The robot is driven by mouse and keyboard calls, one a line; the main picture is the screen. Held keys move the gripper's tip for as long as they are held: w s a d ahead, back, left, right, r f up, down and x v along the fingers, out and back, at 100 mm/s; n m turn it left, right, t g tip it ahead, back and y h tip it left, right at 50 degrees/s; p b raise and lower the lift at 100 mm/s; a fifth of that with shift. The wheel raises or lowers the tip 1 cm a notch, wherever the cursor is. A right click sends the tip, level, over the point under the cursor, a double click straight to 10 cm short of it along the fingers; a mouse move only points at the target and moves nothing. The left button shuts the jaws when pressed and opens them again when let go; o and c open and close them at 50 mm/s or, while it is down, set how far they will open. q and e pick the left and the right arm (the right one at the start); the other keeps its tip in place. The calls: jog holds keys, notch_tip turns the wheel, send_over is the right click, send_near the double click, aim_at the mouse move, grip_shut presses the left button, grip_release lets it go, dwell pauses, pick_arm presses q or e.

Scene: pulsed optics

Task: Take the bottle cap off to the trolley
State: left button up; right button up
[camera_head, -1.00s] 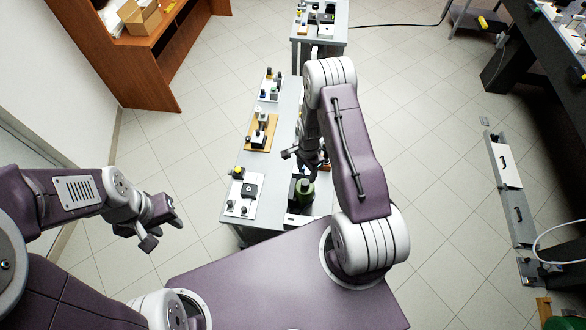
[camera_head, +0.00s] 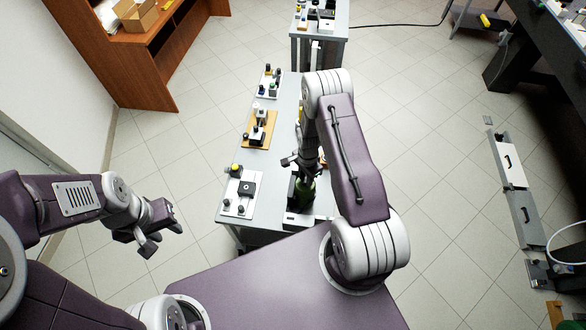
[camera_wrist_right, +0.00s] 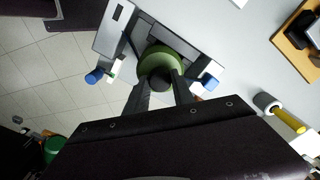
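A green bottle (camera_head: 306,192) stands upright in a grey holder (camera_head: 298,221) at the near end of a long grey table (camera_head: 284,120). In the right wrist view the bottle (camera_wrist_right: 160,56) is seen from above, with a dark round cap (camera_wrist_right: 159,79) at its top. My right gripper (camera_wrist_right: 161,84) is above the bottle, its two fingers apart on either side of the cap. Whether they touch it I cannot tell. In the head view this gripper (camera_head: 300,162) partly hides the bottle's top. My left gripper (camera_head: 165,236) is open and empty over the floor at left.
Optics on a white plate (camera_head: 232,205), an orange board (camera_head: 253,140) and other mounts stand along the table's left side. Blue-tipped parts (camera_wrist_right: 209,82) flank the bottle in the holder. A wooden cabinet (camera_head: 115,62) stands at back left. The floor between is clear.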

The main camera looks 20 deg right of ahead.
grip_shut()
jog(key=shift+f, duration=0.1)
jog(key=n, duration=0.4)
jog(key=shift+s+n, duration=0.1)
jog(key=shift+n, duration=0.3)
jog(key=n, duration=0.4)
jog(key=shift+s+a+n+b, duration=0.1)
jog(key=shift+n+b, duration=0.2)
jog(key=shift+n, duration=0.1)
jog(key=shift+n, duration=0.5)
jog(key=n, duration=0.3)
jog(key=shift+n, duration=0.4)
